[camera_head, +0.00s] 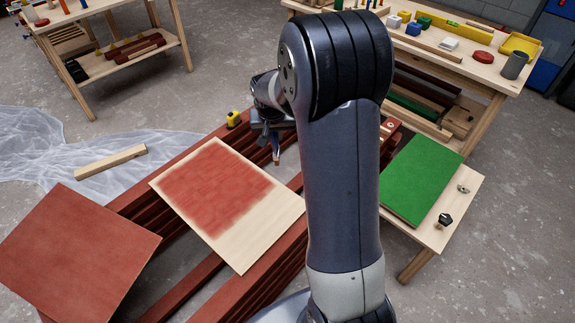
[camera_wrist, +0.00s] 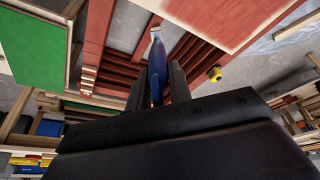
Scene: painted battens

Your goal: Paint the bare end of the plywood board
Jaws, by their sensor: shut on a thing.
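The plywood board (camera_head: 262,238) lies across dark red battens, left of my arm. A patchy red area covers its middle and upper part. A wide strip at its near, lower-right end is bare pale wood, and narrower pale margins run along the other edges. Part of the board shows at the top of the wrist view (camera_wrist: 205,22). The brush hangs down beyond the board's upper-right edge, apart from the painted face. My arm hides part of the scene.
A red panel (camera_head: 75,250) is at the left. A green panel (camera_head: 420,180) lies on a low wooden table at the right. Plastic sheeting (camera_head: 40,150) covers floor at the left. Workbenches stand behind.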

